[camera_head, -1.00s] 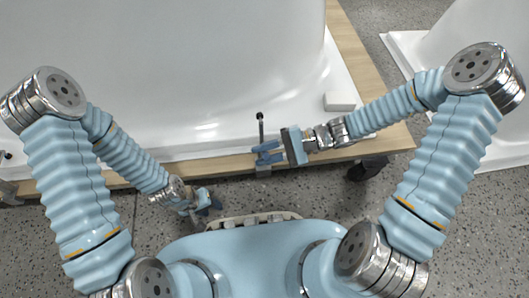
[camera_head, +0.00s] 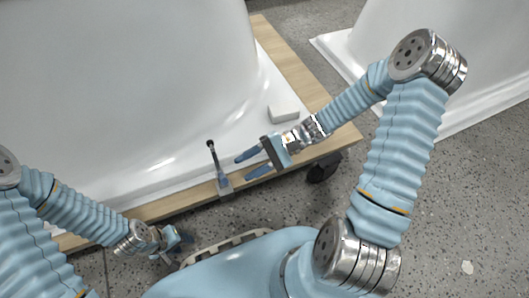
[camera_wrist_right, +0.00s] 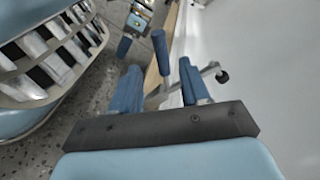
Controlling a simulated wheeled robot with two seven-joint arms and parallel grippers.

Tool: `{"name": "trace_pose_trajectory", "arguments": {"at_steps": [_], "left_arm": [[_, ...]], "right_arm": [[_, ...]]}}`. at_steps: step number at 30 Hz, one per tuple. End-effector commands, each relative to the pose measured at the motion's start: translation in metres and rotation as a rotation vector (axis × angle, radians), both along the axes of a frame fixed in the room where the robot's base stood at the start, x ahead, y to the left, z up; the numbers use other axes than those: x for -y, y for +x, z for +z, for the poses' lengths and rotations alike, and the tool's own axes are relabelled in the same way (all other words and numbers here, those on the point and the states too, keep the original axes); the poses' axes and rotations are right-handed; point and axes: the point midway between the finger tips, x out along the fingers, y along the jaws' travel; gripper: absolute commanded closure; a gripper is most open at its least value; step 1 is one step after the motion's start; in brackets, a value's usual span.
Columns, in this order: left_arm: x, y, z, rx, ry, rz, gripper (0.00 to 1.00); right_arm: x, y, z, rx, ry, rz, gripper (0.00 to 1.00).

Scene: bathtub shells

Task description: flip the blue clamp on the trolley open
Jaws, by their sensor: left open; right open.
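The blue clamp (camera_head: 223,183) sits on the front edge of the wooden trolley (camera_head: 180,207), with a thin rod and black tip rising over the white tub base. My right gripper (camera_head: 242,169) is open and empty, just right of the clamp, its two blue fingers pointing at it. In the right wrist view, the clamp's blue handle (camera_wrist_right: 160,52) stands upright between the open fingers (camera_wrist_right: 158,68), near their tips; I cannot tell whether they touch. Its grey rod ends in a black knob (camera_wrist_right: 222,76). My left gripper (camera_head: 182,240) is open, low and left, in front of the trolley.
The large white bathtub shell (camera_head: 120,90) fills the trolley behind the clamp. A white block (camera_head: 283,113) lies on its base rim behind my right gripper. A black caster (camera_head: 322,168) is under the trolley corner. Another white shell (camera_head: 450,60) stands at right. Speckled floor is free at lower right.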

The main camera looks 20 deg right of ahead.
Motion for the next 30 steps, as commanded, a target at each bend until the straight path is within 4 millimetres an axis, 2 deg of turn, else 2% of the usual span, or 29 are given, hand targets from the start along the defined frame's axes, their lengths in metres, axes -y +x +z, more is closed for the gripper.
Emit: {"name": "trace_pose_trajectory", "arguments": {"at_steps": [3,6,10,30], "left_arm": [[0.0,0.0,0.006,-0.001,0.0,0.0,0.57],[0.0,0.0,0.008,-0.002,0.0,-0.002,0.57],[0.0,0.0,0.01,-0.002,0.0,-0.002,0.57],[0.0,-0.001,0.013,-0.002,0.0,-0.002,0.57]], "right_arm": [[0.026,0.001,0.008,0.002,-0.001,-0.003,0.54],[0.043,0.002,0.011,0.001,-0.002,-0.002,0.54],[0.055,0.002,0.013,0.001,-0.001,-0.001,0.54],[0.054,-0.001,0.011,-0.007,-0.022,0.012,0.54]]}}
